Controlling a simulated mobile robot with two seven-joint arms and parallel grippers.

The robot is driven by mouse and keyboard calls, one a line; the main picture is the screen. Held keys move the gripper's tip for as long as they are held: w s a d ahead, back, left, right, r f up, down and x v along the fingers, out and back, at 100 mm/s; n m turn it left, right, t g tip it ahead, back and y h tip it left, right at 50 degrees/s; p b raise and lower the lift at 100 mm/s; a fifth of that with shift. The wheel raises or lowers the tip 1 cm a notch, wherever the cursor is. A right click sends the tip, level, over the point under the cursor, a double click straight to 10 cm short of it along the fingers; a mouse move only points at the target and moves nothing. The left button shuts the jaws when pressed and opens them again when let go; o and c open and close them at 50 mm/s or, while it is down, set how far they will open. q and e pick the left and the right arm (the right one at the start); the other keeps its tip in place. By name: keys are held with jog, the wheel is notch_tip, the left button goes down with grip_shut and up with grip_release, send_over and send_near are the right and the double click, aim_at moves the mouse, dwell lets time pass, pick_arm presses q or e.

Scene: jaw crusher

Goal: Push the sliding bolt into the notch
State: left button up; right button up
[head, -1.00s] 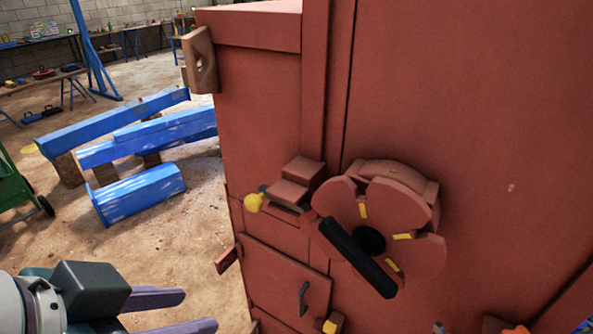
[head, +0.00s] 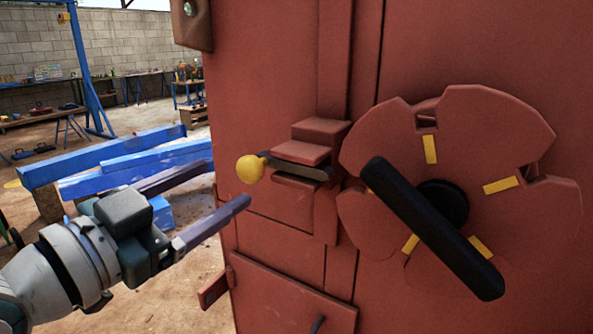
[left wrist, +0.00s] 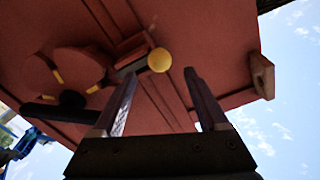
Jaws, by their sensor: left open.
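The sliding bolt (head: 300,168) is a dark bar in a red bracket on the crusher's red wall, with a yellow ball knob (head: 251,169) at its left end. To its right is a red notched wheel (head: 520,150) with yellow marks and a black bar handle (head: 430,225). A notch shows at the wheel's upper left rim. My left gripper (head: 228,184) is open and empty, its fingers pointing at the knob from the left. In the left wrist view the knob (left wrist: 159,60) appears just beyond and between the fingertips, seemingly untouched. My right gripper is not in view.
A red block with a hole (head: 192,22) juts from the wall's upper left edge. A small door with a red tab (head: 213,288) lies below the bolt.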

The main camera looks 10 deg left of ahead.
aim_at(243, 172)
pick_arm(q)
jog(key=x, duration=0.7)
jog(key=shift+c, duration=0.3)
grip_shut()
dwell(1.0)
